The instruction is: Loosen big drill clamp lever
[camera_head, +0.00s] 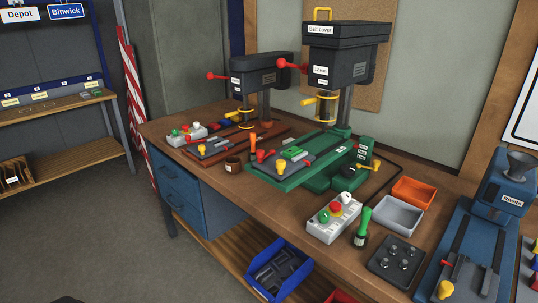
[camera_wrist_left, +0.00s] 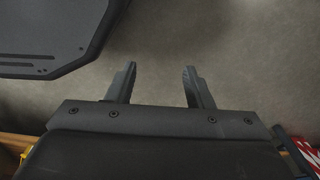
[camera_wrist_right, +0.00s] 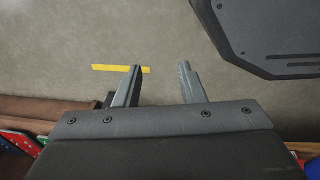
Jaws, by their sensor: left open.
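The big drill (camera_head: 342,62) stands on the workbench in the head view, with a dark head labelled "Belt cover", a red-knobbed lever at its left and a green base (camera_head: 320,150). A yellow-handled lever (camera_head: 367,167) sits at the right of the green base, beside small white labels I cannot read. I cannot tell for certain that it is the clamp lever. My left gripper (camera_wrist_left: 158,82) is open and empty over the grey floor in its wrist view. My right gripper (camera_wrist_right: 160,82) is also open and empty over floor. Neither gripper shows in the head view.
A smaller drill (camera_head: 262,75) stands left of the big one. A control box (camera_head: 333,218), green-handled tool (camera_head: 362,228), grey bin (camera_head: 398,215) and orange bin (camera_head: 413,191) stand in front and right. A blue riveting machine (camera_head: 490,215) fills the bench's right end. Floor at left is clear.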

